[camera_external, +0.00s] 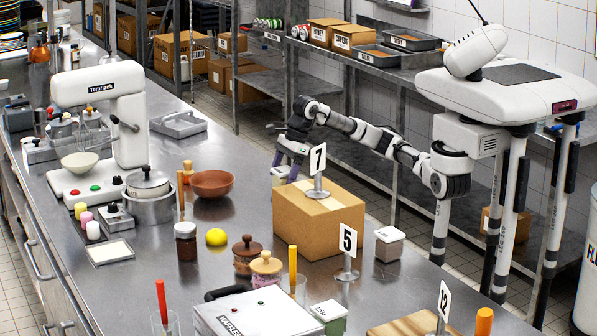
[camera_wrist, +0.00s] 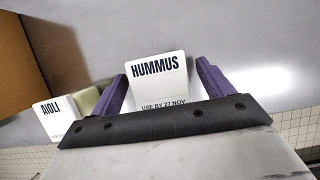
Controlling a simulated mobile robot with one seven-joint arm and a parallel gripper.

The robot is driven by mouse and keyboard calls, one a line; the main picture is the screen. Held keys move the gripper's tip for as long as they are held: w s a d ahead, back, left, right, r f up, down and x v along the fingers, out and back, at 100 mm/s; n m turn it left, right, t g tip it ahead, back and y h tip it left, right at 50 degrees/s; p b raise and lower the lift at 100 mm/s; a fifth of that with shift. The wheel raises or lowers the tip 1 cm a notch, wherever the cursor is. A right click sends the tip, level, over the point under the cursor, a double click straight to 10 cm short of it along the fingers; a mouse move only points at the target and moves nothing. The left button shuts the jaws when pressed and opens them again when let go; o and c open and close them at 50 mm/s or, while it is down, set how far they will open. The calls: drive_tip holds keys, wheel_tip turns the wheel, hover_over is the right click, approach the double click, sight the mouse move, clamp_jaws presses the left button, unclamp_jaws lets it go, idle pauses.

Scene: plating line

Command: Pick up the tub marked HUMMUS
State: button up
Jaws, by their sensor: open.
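The tub marked HUMMUS (camera_wrist: 158,90) shows its white lid in the wrist view, with the line "USE BY 27 NOV" partly covered by my gripper's dark bar. My gripper (camera_wrist: 162,69) is open, with one purple finger on each side of the lid. I cannot tell whether either finger touches the tub or how far down they reach. In the external view my gripper (camera_external: 289,153) is low at the counter's far edge, behind the cardboard box; the HUMMUS lid cannot be read there.
A tub marked AIOLI (camera_wrist: 50,113) stands just left of my gripper in the wrist view. The cardboard box (camera_external: 322,225), bearing a number 7 sign (camera_external: 317,166), is close to my gripper. A terracotta bowl (camera_external: 212,184) sits left of the box. Bare steel counter lies beyond the HUMMUS tub.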

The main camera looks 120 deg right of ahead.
drive_tip(key=shift+x, duration=0.9)
drive_tip(key=shift+c, duration=0.3)
drive_tip(key=c, duration=1.1)
drive_tip(key=shift+r, duration=0.15)
